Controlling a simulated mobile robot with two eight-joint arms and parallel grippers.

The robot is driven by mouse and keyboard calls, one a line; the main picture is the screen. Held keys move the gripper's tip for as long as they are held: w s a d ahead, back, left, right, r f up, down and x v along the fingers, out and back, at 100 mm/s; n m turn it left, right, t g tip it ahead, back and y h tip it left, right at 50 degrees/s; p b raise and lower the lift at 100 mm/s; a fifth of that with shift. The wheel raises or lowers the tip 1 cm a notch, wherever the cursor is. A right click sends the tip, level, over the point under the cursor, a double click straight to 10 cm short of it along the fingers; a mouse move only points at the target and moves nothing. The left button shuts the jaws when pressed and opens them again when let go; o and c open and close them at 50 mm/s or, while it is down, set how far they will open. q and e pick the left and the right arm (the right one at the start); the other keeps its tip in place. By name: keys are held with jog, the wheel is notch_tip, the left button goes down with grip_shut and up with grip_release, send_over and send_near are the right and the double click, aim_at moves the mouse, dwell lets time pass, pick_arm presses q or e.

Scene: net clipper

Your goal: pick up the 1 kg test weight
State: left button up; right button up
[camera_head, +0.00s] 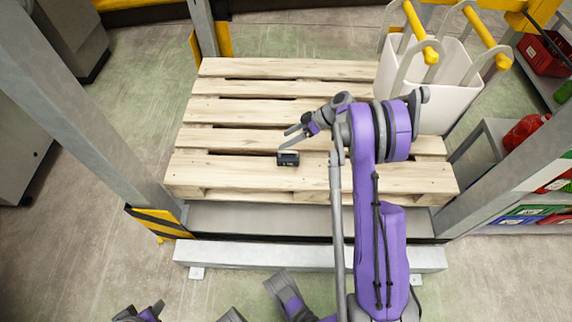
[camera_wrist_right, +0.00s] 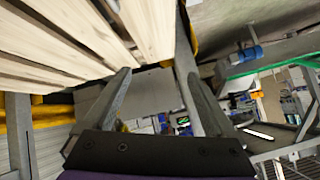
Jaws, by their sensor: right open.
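A small dark block, which I take to be the 1 kg test weight (camera_head: 288,159), sits on a front slat of the wooden pallet (camera_head: 232,178). My right gripper (camera_head: 286,140) is just behind and above it in the head view, with fingers pointing left. Its two fingers are apart and nothing shows between them. In the right wrist view the open fingers (camera_wrist_right: 157,72) also show, but the block is not visible there. Grey and purple parts of mine show at the bottom edge of the head view; the jaws of my left gripper cannot be made out.
A white container with yellow handles (camera_head: 428,85) stands at the pallet's back right. Grey posts (camera_head: 90,110) flank the pallet at left and right. Shelves with red bottles (camera_head: 525,130) and coloured boxes are at the right. The pallet's left half is clear.

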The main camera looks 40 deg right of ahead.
jog(key=n+t+y+b, duration=0.1)
jog(key=n+t+b, duration=0.1)
jog(key=b, duration=0.1)
send_over(298, 155)
jog(key=s+d, duration=0.2)
notch_tip(298, 155, down, 10)
jog(key=shift+n+t+y, duration=0.4)
jog(key=shift+n+y, duration=0.2)
jog(key=shift+n, duration=0.2)
jog(key=s+d+f, duration=0.2)
jog(key=d, duration=0.1)
jog(key=s+d+f, duration=0.1)
jog(key=shift+d+p, duration=0.25)
jog(key=shift+p, duration=0.05)
jog(key=shift+w+a+f, duration=0.1)
jog(key=shift+f, duration=0.05)
jog(key=b+x, duration=0.1)
jog(key=x, duration=0.4)
jog(key=shift+w+a, duration=0.1)
jog(key=shift+w, duration=0.05)
jog(key=b+x, duration=0.1)
jog(key=x, duration=0.4)
pick_arm(q)
notch_tip(298, 155, down, 7)
jog(key=shift+w+r, duration=0.2)
jog(key=shift+w, duration=0.1)
pick_arm(e)
grip_shut()
